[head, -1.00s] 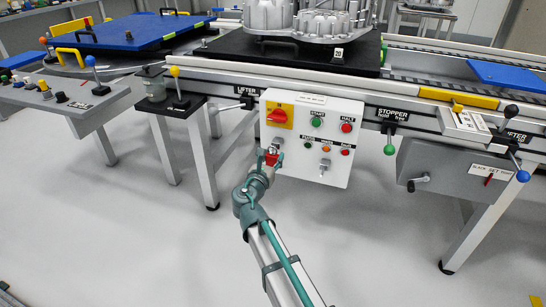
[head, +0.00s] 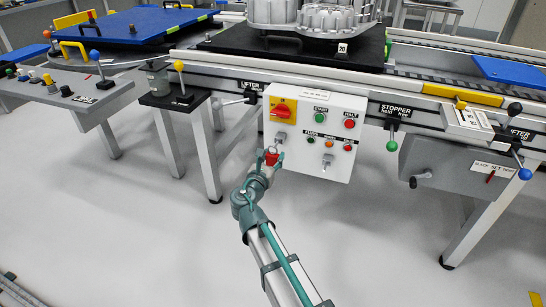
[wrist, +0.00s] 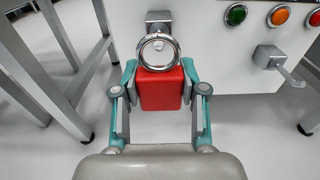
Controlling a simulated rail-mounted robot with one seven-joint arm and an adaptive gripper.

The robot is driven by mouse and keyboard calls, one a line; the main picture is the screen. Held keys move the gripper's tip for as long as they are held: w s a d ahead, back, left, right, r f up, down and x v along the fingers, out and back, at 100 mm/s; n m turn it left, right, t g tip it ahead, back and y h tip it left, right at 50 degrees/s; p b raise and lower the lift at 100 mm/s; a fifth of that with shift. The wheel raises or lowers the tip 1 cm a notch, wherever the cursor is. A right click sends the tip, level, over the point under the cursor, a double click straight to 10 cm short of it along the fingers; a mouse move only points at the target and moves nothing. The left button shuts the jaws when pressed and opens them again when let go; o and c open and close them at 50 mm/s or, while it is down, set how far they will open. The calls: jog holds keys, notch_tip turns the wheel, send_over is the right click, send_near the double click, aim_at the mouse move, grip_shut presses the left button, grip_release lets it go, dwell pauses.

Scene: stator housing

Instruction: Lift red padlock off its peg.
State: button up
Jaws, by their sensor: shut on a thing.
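The red padlock (wrist: 162,90) hangs upright with its shiny ring-shaped shackle on top. My gripper (wrist: 160,80) is shut on its red body, one teal finger on each side. The grey metal peg (wrist: 158,18) on the white control box shows just above and behind the shackle. A small round piece shows inside the ring; whether the peg end is still through it, I cannot tell. In the head view, the padlock (head: 271,157) sits in my gripper, below and slightly left of the peg (head: 280,137), at the box's lower left corner.
The white control box (head: 340,160) carries a red rotary switch (head: 282,110) above the peg and several coloured buttons. A second metal fitting (head: 327,160) is to the right. A grey table leg (head: 206,160) stands to the left. Free floor lies below the box.

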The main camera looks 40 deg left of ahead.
jog(key=shift+p+v, duration=0.9)
jog(key=shift+v, duration=2.1)
jog(key=shift+w+r, duration=0.1)
